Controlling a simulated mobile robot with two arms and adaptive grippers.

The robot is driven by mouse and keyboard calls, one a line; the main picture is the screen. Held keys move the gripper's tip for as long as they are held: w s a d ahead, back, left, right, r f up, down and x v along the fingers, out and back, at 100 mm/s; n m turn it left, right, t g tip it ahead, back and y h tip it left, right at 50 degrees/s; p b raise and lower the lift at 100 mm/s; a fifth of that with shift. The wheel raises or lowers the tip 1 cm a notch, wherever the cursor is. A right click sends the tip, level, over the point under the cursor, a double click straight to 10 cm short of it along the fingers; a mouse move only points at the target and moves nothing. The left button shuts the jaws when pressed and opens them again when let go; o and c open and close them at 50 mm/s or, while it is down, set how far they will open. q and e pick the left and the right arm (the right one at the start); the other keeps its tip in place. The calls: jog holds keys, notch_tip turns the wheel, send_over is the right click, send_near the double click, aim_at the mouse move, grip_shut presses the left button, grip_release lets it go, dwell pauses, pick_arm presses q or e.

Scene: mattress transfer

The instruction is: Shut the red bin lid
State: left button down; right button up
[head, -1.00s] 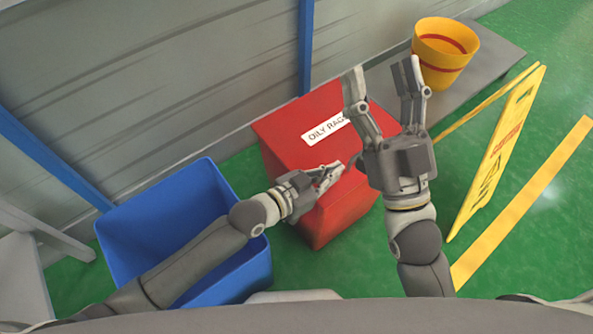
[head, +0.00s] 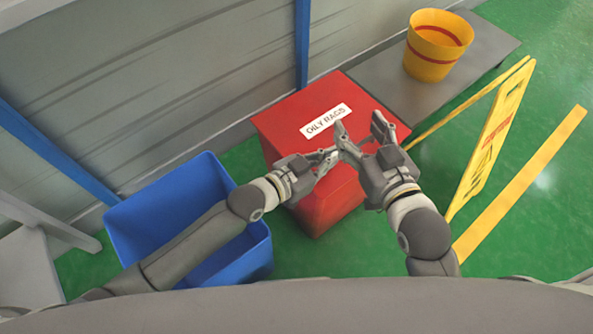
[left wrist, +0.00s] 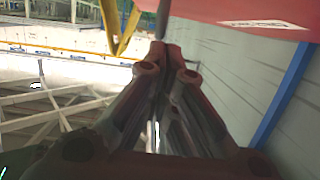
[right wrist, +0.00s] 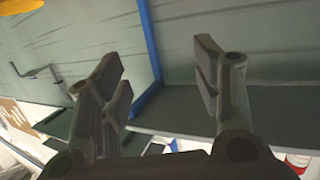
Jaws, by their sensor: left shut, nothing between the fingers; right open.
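The red bin (head: 328,205) stands on the green floor, and its lid (head: 285,118), labelled OILY RAGS, lies over its top. I see no open gap, but my grippers hide part of the lid's front edge. My left gripper (head: 328,158) is shut and empty in front of the bin, near that edge; I cannot tell if it touches. In the left wrist view its closed fingertips (left wrist: 165,50) are below the red surface (left wrist: 235,12). My right gripper (head: 360,128) is open and empty at the bin's right front. Its spread fingers show in the right wrist view (right wrist: 165,80).
A blue open bin (head: 180,205) stands left of the red bin, under my left arm. A grey platform (head: 395,95) with a yellow bucket (head: 437,45) lies behind on the right. A yellow floor sign (head: 490,140) stands at the right. A grey wall runs behind.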

pick_arm(q)
jog(key=p+v, duration=0.2)
jog(key=v, duration=0.7)
jog(key=shift+a, duration=0.35)
pick_arm(e)
jog(key=s+d+f+g+h, duration=0.2)
jog(key=s+f+g, duration=0.4)
jog(key=f, duration=0.3)
jog(key=shift+s+d+f+g, duration=0.2)
jog(key=shift+s+d+g, duration=0.2)
jog(key=shift+s+d, duration=0.15)
pick_arm(q)
jog(key=shift+s+r, duration=0.1)
jog(key=shift+s, duration=0.05)
